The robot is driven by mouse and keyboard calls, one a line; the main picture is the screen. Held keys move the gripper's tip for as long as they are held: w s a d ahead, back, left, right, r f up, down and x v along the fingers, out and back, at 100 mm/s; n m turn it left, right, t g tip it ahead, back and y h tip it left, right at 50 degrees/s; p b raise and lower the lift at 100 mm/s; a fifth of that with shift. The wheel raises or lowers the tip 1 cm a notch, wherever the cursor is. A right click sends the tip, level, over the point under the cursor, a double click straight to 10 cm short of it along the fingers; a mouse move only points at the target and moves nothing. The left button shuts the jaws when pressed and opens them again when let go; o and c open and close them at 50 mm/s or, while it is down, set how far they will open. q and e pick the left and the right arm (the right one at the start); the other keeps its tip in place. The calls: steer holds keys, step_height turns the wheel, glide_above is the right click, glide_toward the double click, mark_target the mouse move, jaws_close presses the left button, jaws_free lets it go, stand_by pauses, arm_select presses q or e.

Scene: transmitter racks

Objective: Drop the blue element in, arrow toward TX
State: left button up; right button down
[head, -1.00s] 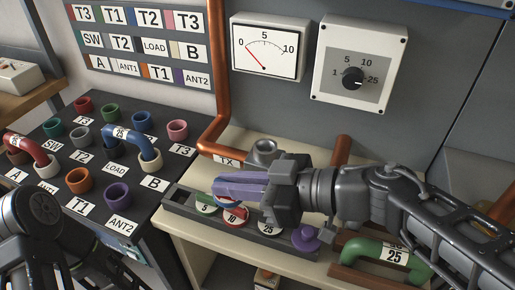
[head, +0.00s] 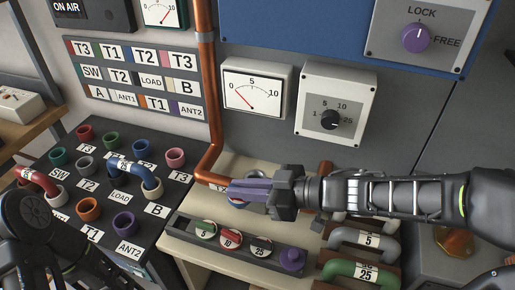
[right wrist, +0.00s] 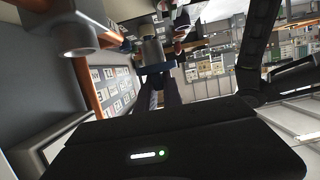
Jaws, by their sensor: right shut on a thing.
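My right gripper (head: 232,191) reaches in from the right in the head view, its purple fingers closed just in front of the TX label (head: 217,188). A small blue, red and white piece, which I take for the blue element (head: 238,204), shows under the fingers. Most of it is hidden, and its arrow cannot be read. In the right wrist view a blue piece (right wrist: 155,69) is at the fingertips. A grey socket (right wrist: 78,38) shows at upper left there; in the head view the gripper covers that spot. My left arm is at lower left, its fingers out of view.
A copper pipe (head: 214,95) and meter (head: 255,90) stand behind.

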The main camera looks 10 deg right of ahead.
steer(key=shift+w+d+r+p, duration=0.3)
steer(key=shift+w+r+p, duration=0.15)
steer(key=shift+p, duration=0.5)
steer(key=w+d, duration=0.1)
steer(key=w, duration=0.1)
steer(key=w+d, duration=0.2)
steer(key=w, duration=0.1)
steer(key=w+d+f, duration=0.1)
steer(key=w+d, duration=0.1)
steer(key=shift+w, duration=0.25)
arm_select(q)
step_height(320, 180, up, 3)
steer(key=shift+s+r, duration=0.15)
arm_select(e)
steer(key=shift+f, duration=0.1)
steer(key=shift+f, duration=1.7)
steer(key=shift+a, duration=0.1)
steer(key=shift+f, duration=0.15)
steer(key=c, duration=1.5)
jaws_free()
